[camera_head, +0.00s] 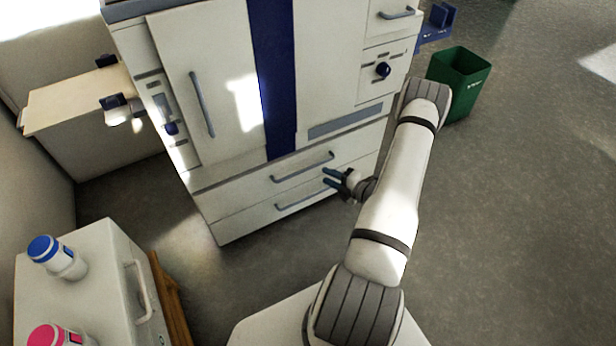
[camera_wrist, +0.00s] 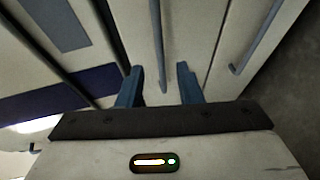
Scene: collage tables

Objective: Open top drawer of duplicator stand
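The duplicator (camera_head: 222,60) is a large white machine with a dark blue stripe, standing on a stand with two wide drawers. The top drawer (camera_head: 235,182) is shut and has a grey bar handle (camera_head: 302,168). The lower drawer (camera_head: 240,222) is also shut. My gripper (camera_head: 328,177) is open and empty, with blue fingers in front of the drawers' right part. In the wrist view, my gripper (camera_wrist: 160,68) has the top drawer's handle (camera_wrist: 157,40) lying between its two fingertips in the picture. I cannot tell whether the fingers reach around it or touch it.
The lower drawer's handle (camera_wrist: 258,42) is close beside my gripper in the wrist view. A green bin (camera_head: 460,82) stands right of the duplicator. A white cabinet (camera_head: 95,275) with blue-capped and pink-capped bottles is at the lower left. Open floor lies before the drawers.

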